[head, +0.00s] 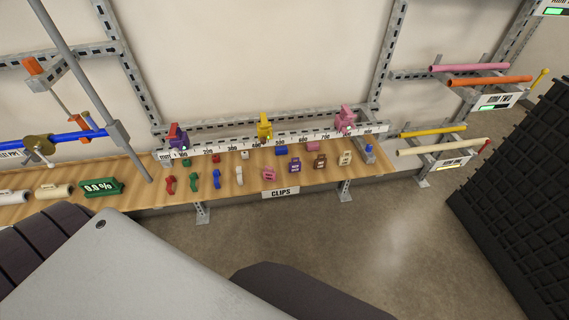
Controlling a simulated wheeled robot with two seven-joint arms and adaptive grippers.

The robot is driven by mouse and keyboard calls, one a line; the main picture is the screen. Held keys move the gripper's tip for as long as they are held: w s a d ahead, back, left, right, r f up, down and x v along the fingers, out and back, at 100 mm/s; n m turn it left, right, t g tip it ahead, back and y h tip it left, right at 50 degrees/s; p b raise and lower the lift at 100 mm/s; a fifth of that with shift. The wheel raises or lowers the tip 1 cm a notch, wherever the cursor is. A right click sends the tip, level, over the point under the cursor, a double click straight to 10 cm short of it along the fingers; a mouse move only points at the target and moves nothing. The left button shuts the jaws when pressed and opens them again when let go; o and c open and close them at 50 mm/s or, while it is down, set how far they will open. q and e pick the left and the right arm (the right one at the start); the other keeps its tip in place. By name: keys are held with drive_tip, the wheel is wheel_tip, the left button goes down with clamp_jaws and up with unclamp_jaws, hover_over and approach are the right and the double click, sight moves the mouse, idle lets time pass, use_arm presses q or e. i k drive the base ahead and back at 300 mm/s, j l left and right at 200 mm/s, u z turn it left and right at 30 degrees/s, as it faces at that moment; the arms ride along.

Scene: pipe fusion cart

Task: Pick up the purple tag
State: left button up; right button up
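The purple tag (294,166) stands on the wooden shelf (215,186) in the head view, right of the middle of the shelf. It is small and has a pale label on its face. A pink tag (270,173) is to its left and a brown tag (320,161) to its right. A cream tag (345,158) is further right. No gripper touches the purple tag. Neither my left nor my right gripper can be made out in this view.
Behind the tags runs a white ruler (262,140) with purple, yellow (265,127) and pink clamps. Red, green and blue clips stand left of the tags. A CLIPS label (281,192) hangs on the shelf front. Coloured pipes (490,82) are at right. The floor (380,240) in front is clear.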

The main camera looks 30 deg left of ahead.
sight(296, 166)
drive_tip(key=i+l+u, duration=0.15)
drive_tip(key=l+u, duration=0.15)
drive_tip(key=i+l+u, duration=0.1)
drive_tip(key=l+u, duration=0.45)
drive_tip(key=l, duration=0.15)
drive_tip(key=i+l+u, duration=0.2)
drive_tip(key=l, duration=0.3)
drive_tip(key=l+u, duration=0.25)
drive_tip(key=l, duration=0.2)
drive_tip(key=k, duration=0.05)
